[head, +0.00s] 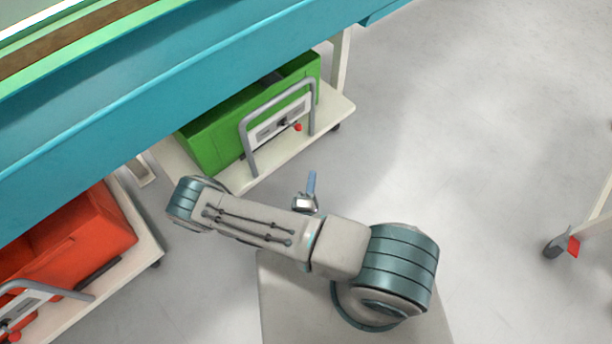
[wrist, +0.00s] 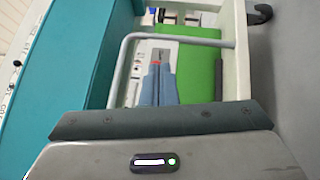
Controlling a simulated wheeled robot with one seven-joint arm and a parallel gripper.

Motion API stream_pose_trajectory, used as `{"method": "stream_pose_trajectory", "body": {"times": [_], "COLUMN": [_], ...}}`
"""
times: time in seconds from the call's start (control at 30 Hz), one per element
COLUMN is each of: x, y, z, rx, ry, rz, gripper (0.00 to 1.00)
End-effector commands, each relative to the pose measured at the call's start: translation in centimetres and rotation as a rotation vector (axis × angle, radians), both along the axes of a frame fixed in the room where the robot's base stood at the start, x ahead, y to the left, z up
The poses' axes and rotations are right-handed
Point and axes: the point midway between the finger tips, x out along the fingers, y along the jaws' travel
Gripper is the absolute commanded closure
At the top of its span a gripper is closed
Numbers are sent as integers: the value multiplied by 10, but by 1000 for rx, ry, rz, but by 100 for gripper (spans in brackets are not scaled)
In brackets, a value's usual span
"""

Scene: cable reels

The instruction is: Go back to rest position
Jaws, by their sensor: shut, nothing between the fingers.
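My arm is folded over my base in the head view. The same green crate (head: 207,143) stands on a white cart in the head view, beyond the gripper.
A long teal structure (head: 180,85) crosses the upper left. A red crate (head: 95,235) sits on another white cart (head: 140,250) at the lower left. A caster wheel (head: 556,248) and a white leg stand at the right edge.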

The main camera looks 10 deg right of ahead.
Motion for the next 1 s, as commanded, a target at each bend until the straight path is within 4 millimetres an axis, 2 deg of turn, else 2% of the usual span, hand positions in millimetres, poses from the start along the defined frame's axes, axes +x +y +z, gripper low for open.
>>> {"method": "stream_pose_trajectory", "body": {"times": [0.53, 0.63, 0.77, 1.0], "x": [-1, 0, 6, 15], "y": [5, 4, 0, -23], "z": [0, 6, 37, 136], "rx": [0, -1, -2, 0], "ry": [0, -4, -23, -31], "rz": [12, -5, -103, -464], "gripper": [100, 100, 100, 100]}}
